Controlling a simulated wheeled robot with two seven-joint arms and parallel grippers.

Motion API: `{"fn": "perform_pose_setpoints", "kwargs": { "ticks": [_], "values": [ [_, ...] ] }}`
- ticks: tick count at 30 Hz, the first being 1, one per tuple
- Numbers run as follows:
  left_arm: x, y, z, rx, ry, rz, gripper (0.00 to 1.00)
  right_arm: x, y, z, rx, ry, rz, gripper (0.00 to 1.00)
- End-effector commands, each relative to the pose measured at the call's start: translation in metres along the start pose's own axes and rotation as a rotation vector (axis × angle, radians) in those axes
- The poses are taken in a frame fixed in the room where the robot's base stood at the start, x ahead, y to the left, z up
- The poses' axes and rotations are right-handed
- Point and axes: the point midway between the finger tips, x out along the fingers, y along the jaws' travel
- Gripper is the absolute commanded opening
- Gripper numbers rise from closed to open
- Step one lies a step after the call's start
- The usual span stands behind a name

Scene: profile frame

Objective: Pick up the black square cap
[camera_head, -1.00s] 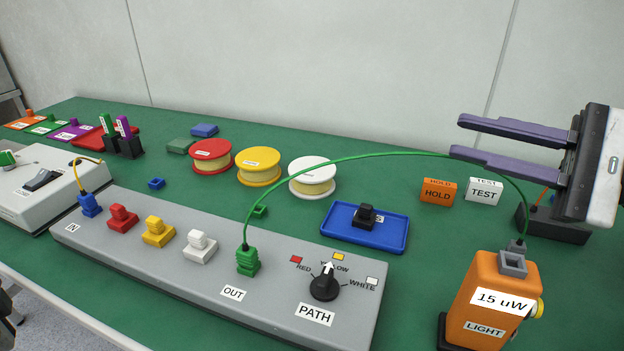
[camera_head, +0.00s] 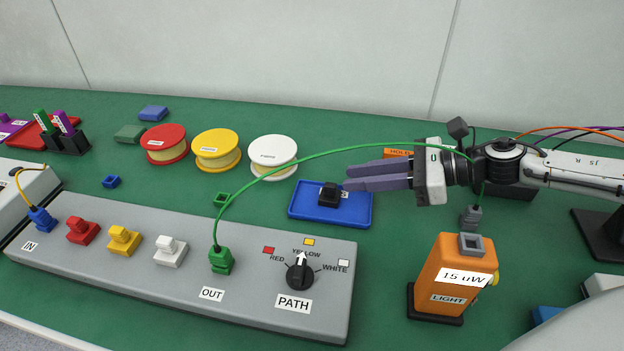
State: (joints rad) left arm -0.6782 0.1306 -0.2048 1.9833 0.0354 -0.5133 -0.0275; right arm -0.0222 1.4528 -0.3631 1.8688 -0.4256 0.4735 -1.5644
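Whether the fingertips touch the cap cannot be told. My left gripper is not in view.
The grey panel (camera_head: 130,270) with the PATH knob (camera_head: 300,272) stands in front of the tray. A green cable (camera_head: 330,155) arcs over it to near the orange light box (camera_head: 455,270). Red (camera_head: 166,145), yellow (camera_head: 217,150) and white (camera_head: 273,157) spools stand behind left.

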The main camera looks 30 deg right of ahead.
Motion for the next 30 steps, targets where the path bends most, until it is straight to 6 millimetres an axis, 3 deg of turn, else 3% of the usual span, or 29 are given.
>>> {"fn": "perform_pose_setpoints", "kwargs": {
  "ticks": [3,15,23,30],
  "values": [
    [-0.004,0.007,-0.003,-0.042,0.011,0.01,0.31,0.003,0.0,-0.011,0.01,0.016,-0.005,0.22],
    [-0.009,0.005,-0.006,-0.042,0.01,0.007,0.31,0.045,0.001,-0.009,0.006,0.013,-0.001,0.22],
    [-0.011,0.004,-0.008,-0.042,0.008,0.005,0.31,0.06,0.001,-0.009,0.006,0.013,-0.001,0.22],
    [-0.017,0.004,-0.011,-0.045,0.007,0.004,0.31,0.095,0.002,-0.009,0.006,0.014,0.0,0.22]
  ]
}}
